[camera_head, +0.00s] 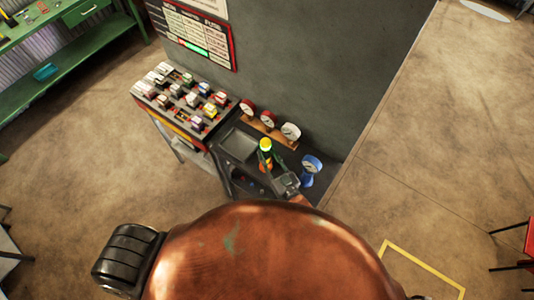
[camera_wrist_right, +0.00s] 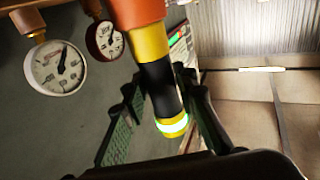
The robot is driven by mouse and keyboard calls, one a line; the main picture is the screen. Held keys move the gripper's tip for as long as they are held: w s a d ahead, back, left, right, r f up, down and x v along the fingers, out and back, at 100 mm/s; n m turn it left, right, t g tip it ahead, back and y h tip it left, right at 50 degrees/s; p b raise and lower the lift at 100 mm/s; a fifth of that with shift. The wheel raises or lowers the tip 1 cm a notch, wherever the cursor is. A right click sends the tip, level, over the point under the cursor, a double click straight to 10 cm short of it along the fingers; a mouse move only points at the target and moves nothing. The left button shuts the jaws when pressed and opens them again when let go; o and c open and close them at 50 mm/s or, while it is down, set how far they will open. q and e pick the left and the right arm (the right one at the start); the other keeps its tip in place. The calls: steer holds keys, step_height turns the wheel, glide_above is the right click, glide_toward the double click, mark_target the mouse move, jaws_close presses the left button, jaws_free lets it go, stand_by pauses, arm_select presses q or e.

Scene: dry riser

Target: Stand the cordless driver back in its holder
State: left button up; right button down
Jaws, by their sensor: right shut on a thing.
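The thing I take for the cordless driver is a cylinder with orange, yellow and black bands and a bright yellow-green end (camera_head: 265,145). It also shows in the right wrist view (camera_wrist_right: 158,82), with its orange part at the top of the picture. My right gripper (camera_head: 271,163) is shut on it, with a finger on either side of the black band, as the right wrist view shows (camera_wrist_right: 165,98). The driver is over the dark bench top by the wall. I cannot make out its holder clearly. My left gripper is not in view.
A blue gauge (camera_head: 312,164) stands close right of my right gripper. Several gauges sit on a wooden rail (camera_head: 283,140) along the wall. A dark square panel (camera_head: 238,145) lies left of the driver. A rack of switches (camera_head: 185,98) is further left.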

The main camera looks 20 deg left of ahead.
steer(key=shift+f+b, duration=0.5)
steer(key=shift+f, duration=0.15)
steer(key=c, duration=1.5)
jaws_free()
steer(key=shift+o, duration=0.2)
steer(key=shift+f, duration=0.1)
steer(key=shift+s+f, duration=0.1)
steer(key=v, duration=1.2)
steer(key=shift+a, duration=0.1)
